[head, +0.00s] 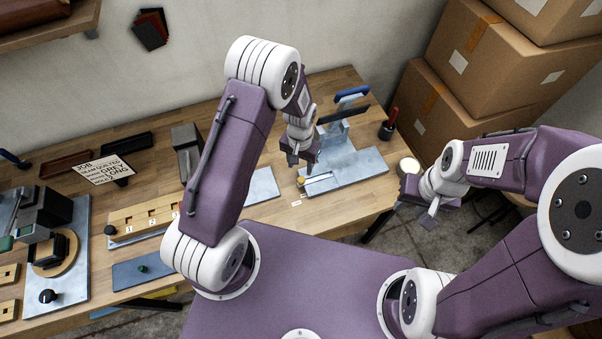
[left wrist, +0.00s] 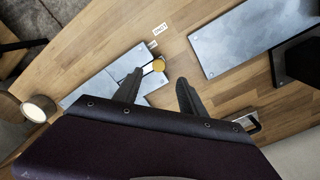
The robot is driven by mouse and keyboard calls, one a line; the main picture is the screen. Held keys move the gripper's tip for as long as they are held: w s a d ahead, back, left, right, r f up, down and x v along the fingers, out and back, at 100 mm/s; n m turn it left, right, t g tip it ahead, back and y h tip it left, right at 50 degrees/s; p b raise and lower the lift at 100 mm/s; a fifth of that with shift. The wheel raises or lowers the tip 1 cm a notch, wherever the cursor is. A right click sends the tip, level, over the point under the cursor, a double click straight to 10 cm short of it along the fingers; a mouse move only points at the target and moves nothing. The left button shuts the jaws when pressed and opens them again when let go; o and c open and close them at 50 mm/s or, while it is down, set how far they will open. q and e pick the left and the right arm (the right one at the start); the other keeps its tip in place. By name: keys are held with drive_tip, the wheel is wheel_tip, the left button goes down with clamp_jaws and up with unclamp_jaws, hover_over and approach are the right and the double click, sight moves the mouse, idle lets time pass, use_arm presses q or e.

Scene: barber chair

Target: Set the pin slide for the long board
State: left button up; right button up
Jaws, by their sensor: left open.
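The pin slide appears to be the small fitting with a round yellow knob (head: 301,181) on a blue-grey plate (head: 350,172) at the right end of the bench. The yellow knob (left wrist: 158,65) also shows in the left wrist view, just beyond and between my fingertips. A small white printed label (left wrist: 160,29) lies on the wood beside it; its print is too small to read surely. My left gripper (head: 299,158) is open and empty above the knob, apart from it; its fingers (left wrist: 157,88) show in the wrist view. My right gripper (head: 418,206) looks open and empty, off the bench's right end.
A blue-handled tool (head: 350,96) on a stand is behind the plate. A dark cup (head: 387,131) and a pale round container (head: 409,166) are to its right. A job card (head: 103,170) and numbered wooden holder (head: 150,216) stand left. Cardboard boxes (head: 480,70) fill the back right.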

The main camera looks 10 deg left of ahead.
use_arm(q)
drive_tip(key=p, duration=0.2)
hover_over(301, 179)
wheel_tip(301, 179, down, 4)
drive_tip(key=shift+w+d+f, duration=0.15)
drive_tip(key=shift+f, duration=0.1)
drive_tip(key=f, duration=0.4)
drive_tip(key=shift+s+f+p, duration=0.2)
drive_tip(key=shift+f+p, duration=0.05)
drive_tip(key=shift+p, duration=0.1)
drive_tip(key=shift+w+f, duration=0.15)
drive_tip(key=shift+f, duration=0.05)
use_arm(e)
drive_tip(key=shift+w+d+r, duration=0.1)
drive_tip(key=shift+w+r, duration=0.15)
drive_tip(key=shift+r, duration=0.35)
drive_tip(key=shift+w+d+r, duration=0.1)
drive_tip(key=shift+w+r, duration=0.1)
drive_tip(key=shift+r, duration=0.35)
use_arm(q)
clamp_jaws()
use_arm(e)
drive_tip(key=shift+a, duration=0.1)
